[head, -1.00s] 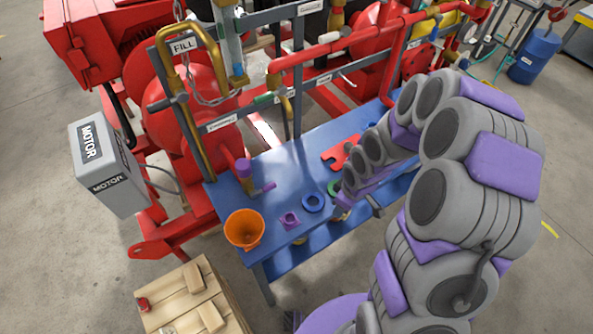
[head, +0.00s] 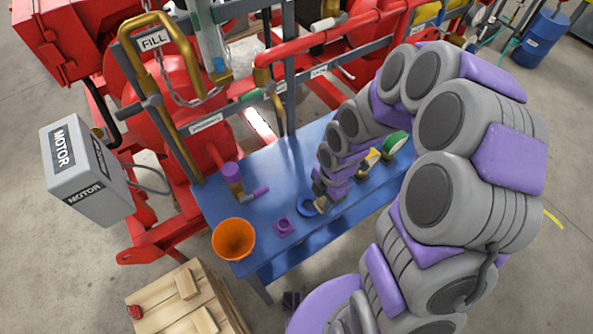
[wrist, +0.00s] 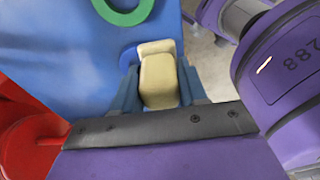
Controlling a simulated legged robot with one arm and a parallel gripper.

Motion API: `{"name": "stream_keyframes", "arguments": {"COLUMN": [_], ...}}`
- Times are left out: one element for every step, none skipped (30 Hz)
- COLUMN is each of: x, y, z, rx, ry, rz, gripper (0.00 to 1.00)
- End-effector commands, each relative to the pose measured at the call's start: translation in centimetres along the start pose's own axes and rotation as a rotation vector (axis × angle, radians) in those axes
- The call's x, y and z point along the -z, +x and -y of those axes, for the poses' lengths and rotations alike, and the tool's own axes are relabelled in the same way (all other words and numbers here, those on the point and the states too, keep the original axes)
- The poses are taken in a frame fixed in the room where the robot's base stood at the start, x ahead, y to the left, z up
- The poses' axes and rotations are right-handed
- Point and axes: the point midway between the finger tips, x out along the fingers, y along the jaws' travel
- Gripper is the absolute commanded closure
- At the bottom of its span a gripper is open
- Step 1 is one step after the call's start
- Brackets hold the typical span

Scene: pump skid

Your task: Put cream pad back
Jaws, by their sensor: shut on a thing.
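My gripper (head: 319,200) is shut on the cream pad (wrist: 158,82), a small rounded block. The wrist view shows the pad between the two blue-grey fingers. In the head view a sliver of the pad (head: 321,205) shows below my gripper, at the right edge of the blue ring (head: 304,207). The blue ring (wrist: 128,58) is partly hidden by the pad in the wrist view. Whether the pad touches the ring or the bench I cannot tell. A green ring (wrist: 123,14) lies on the blue bench near the top of the wrist view.
A green-rimmed round thing (head: 397,144) lies behind my arm. Red pipes and a post stand along the back. A wooden crate (head: 172,306) stands in front.

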Motion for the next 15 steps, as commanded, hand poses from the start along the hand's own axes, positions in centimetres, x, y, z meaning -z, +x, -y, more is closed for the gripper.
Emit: {"name": "stream_keyframes", "arguments": {"x": [0.1,0.1,0.1,0.1,0.1,0.2,0.2,0.2,0.1,0.1,0.1,0.1,0.1,0.1,0.0], "y": [0.2,0.2,0.3,0.3,0.3,0.2,0.2,0.2,0.2,0.2,0.2,0.2,0.3,0.3,0.2], "z": [-1.3,-2.0,-2.8,-3.5,-4.1,-5.0,-5.5,-6.1,-6.9,-7.5,-8.1,-8.7,-9.3,-9.9,-10.6], "rx": [0.001,0.001,0.001,0.000,0.000,-0.001,0.001,0.001,-0.001,-0.003,-0.002,0.002,0.003,0.001,-0.002], "ry": [-0.004,-0.003,-0.002,-0.002,-0.002,-0.001,-0.001,-0.002,-0.002,-0.002,-0.002,-0.001,-0.001,0.000,0.000], "rz": [0.002,0.002,0.002,0.001,0.002,0.002,0.002,0.002,0.003,0.004,0.003,0.002,0.001,0.002,0.002], "gripper": [0.86,0.86,0.86,0.86,0.86,0.86,0.86,0.86,0.86,0.86,0.86,0.86,0.86,0.86,0.86]}}
